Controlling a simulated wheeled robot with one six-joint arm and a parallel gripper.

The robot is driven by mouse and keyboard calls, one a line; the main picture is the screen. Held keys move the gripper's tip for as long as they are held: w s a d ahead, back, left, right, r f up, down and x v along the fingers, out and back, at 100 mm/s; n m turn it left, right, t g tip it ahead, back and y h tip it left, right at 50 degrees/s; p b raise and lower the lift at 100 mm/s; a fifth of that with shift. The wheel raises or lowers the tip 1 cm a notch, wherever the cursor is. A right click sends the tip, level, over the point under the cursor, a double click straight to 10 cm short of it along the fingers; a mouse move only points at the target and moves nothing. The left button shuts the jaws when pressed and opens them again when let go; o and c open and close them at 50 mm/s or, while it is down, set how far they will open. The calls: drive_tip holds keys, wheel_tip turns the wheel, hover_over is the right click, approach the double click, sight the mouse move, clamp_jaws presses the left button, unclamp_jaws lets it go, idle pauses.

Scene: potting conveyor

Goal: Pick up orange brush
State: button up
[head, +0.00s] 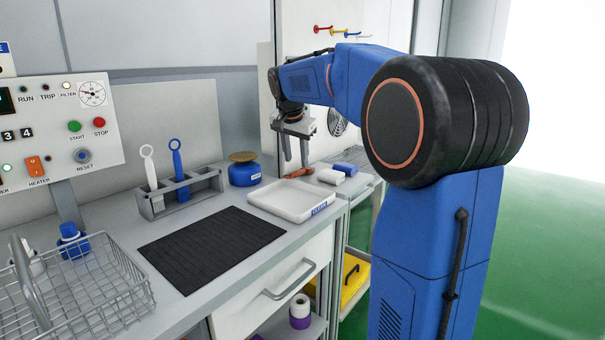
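The orange brush (299,173) is a small orange-brown shape low behind the white tray, at the far end of the counter. It is small in view, and its bristles cannot be made out. My gripper (296,163) points down just above it with two grey fingers spread apart. The fingertips look close to the brush. I cannot tell whether they touch it or reach around it.
A white tray (262,213) stands in front, with white and blue blocks (331,177) to its right. A blue pot (244,175), a rack (147,208) with two tools, a black mat (213,248) and a wire basket (125,284) line the counter.

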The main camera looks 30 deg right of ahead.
sight(299, 171)
drive_tip(key=shift+d+x, duration=0.15)
drive_tip(key=shift+x, duration=1.3)
drive_tip(key=shift+d+x, duration=0.15)
drive_tip(key=shift+x, duration=1.3)
clamp_jaws()
